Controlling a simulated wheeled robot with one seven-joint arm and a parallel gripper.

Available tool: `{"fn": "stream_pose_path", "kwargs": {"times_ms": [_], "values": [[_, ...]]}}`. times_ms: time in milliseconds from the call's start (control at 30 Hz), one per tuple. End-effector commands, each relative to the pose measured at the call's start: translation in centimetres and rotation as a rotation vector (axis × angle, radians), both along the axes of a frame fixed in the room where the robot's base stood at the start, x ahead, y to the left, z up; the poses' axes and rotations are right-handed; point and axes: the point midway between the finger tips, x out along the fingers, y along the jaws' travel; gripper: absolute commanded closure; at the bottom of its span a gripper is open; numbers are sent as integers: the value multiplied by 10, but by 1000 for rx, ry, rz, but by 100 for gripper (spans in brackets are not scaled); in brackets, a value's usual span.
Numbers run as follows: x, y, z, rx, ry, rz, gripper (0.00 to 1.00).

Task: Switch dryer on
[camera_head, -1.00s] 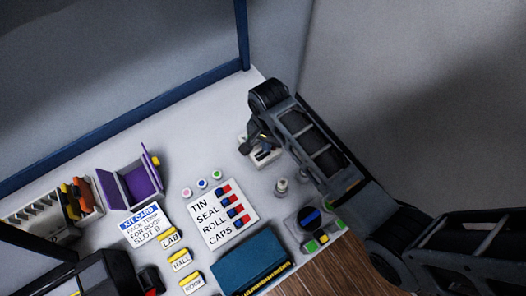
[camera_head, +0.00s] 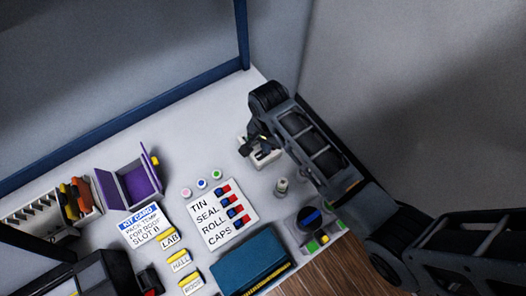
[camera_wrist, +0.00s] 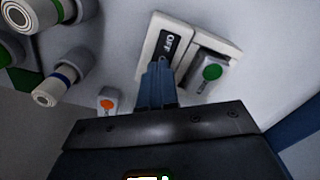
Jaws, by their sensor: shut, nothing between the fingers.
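A white switch plate (camera_wrist: 150,49) with a black strip marked OFF (camera_wrist: 168,44) is ahead of my gripper in the wrist view. Beside it is a raised white frame holding a grey block with a green button (camera_wrist: 211,72). My gripper (camera_wrist: 158,68) is shut and empty, its blue fingertips at the near end of the black strip. I cannot tell whether they touch it. In the head view, my gripper (camera_head: 257,141) is over the white unit (camera_head: 268,157) at the back right of the table and partly hides it.
A small block with an orange top (camera_wrist: 107,105) sits left of the fingers, with several white-and-grey cylinders (camera_wrist: 55,85) beyond. In the head view, a small metal post (camera_head: 281,186) and a dark round device (camera_head: 310,219) stand nearby. A label card (camera_head: 205,222) and purple holder (camera_head: 140,182) are farther left.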

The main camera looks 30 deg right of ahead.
Motion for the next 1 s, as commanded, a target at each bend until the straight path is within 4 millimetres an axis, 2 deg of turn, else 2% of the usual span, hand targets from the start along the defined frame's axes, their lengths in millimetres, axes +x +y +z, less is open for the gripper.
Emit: {"fn": "stream_pose_path", "kwargs": {"times_ms": [733, 1000], "values": [[0, 0, -8, 0, 0, 0, 100], [0, 0, 4, 0, 0, 0, 100]]}}
